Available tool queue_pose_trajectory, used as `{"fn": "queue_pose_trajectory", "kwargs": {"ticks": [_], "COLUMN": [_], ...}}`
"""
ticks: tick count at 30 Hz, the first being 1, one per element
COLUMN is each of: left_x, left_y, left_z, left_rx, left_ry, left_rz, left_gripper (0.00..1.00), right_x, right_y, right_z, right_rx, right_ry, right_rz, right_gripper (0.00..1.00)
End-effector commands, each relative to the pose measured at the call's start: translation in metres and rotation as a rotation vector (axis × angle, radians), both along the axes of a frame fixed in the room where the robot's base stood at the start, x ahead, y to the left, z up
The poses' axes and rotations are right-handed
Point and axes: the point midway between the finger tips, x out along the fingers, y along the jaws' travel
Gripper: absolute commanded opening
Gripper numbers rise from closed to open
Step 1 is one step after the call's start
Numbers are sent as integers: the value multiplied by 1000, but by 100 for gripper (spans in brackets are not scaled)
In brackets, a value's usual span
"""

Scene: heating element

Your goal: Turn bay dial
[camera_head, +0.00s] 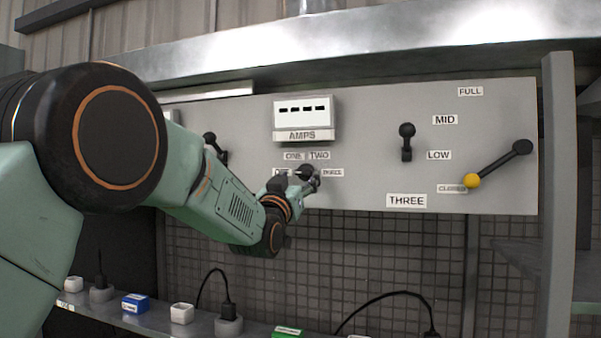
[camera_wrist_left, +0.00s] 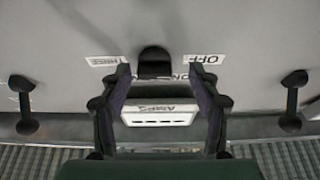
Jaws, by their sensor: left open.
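The bay dial (camera_head: 305,171) is a dark knob on the grey panel, below the AMPS meter (camera_head: 304,120), with labels ONE, TWO and THREE around it. In the left wrist view, which is upside down, the dial (camera_wrist_left: 155,62) sits centred between and just beyond the fingertips, with THREE and OFF labels beside it. My left gripper (camera_head: 310,182) is at the dial in the head view and partly covers it. In the wrist view the left gripper (camera_wrist_left: 159,74) is open, with nothing between its fingers. I cannot tell whether it touches the dial. The dial's pointer setting is unclear.
Dark levers stand on the panel left (camera_head: 215,147) and right (camera_head: 406,142) of the dial. A yellow-tipped lever (camera_head: 498,164) is at the far right, at CLOSED. A shelf (camera_head: 200,325) below carries small blocks and plugs with cables. A metal ledge (camera_head: 400,45) runs above.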

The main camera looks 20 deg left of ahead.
Motion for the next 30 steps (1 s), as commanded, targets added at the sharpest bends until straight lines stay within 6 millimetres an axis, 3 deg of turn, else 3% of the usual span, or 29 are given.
{"fn": "queue_pose_trajectory", "kwargs": {"ticks": [14, 30], "left_x": [12, 11], "left_y": [-3, -4], "left_z": [3, 4], "left_rx": [1, 3], "left_ry": [0, -2], "left_rz": [-1, -1], "left_gripper": [62, 16], "right_x": [0, 0], "right_y": [0, 0], "right_z": [4, 4], "right_rx": [0, 0], "right_ry": [0, 0], "right_rz": [0, 0], "right_gripper": [40, 40]}}
